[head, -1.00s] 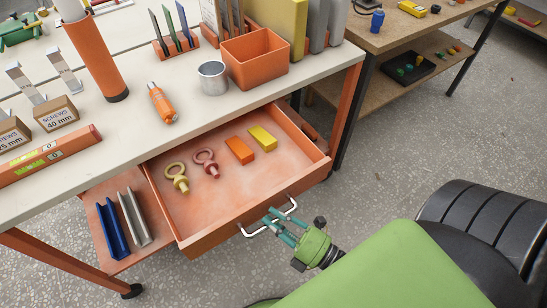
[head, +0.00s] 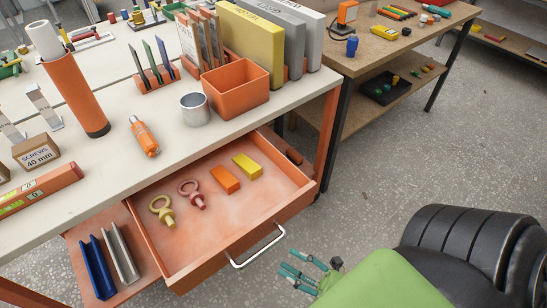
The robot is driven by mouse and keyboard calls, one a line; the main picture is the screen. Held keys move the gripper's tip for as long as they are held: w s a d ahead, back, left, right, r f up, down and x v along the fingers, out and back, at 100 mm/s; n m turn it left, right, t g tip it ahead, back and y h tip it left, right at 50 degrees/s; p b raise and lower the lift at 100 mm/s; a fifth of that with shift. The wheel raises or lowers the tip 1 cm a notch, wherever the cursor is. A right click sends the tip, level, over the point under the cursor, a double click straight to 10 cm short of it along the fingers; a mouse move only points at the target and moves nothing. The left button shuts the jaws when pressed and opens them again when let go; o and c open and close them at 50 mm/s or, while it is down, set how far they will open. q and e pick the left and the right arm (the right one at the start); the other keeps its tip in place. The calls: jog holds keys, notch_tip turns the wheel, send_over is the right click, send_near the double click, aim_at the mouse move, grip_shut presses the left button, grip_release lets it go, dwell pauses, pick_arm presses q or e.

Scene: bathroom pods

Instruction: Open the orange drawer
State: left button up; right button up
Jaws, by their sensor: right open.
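The orange drawer (head: 185,240) is pulled out from under the white-topped workbench, and its inside shows. Its silver bar handle (head: 259,249) is on the front face. In it lie a yellow eye bolt (head: 162,211), a red eye bolt (head: 192,195), an orange block (head: 225,179) and a yellow block (head: 248,166). My right gripper (head: 292,267) is open and empty, in front of the drawer to the right of the handle and apart from it. My left gripper is not in view.
The workbench top (head: 95,165) holds a metal cup (head: 195,108), an orange bin (head: 236,88), an orange bottle (head: 145,136) and a tall orange tube (head: 75,95). A lower shelf (head: 145,277) carries blue and grey channels. Grey floor (head: 390,160) is clear to the right.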

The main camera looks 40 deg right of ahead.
jog(key=shift+v, duration=2.2)
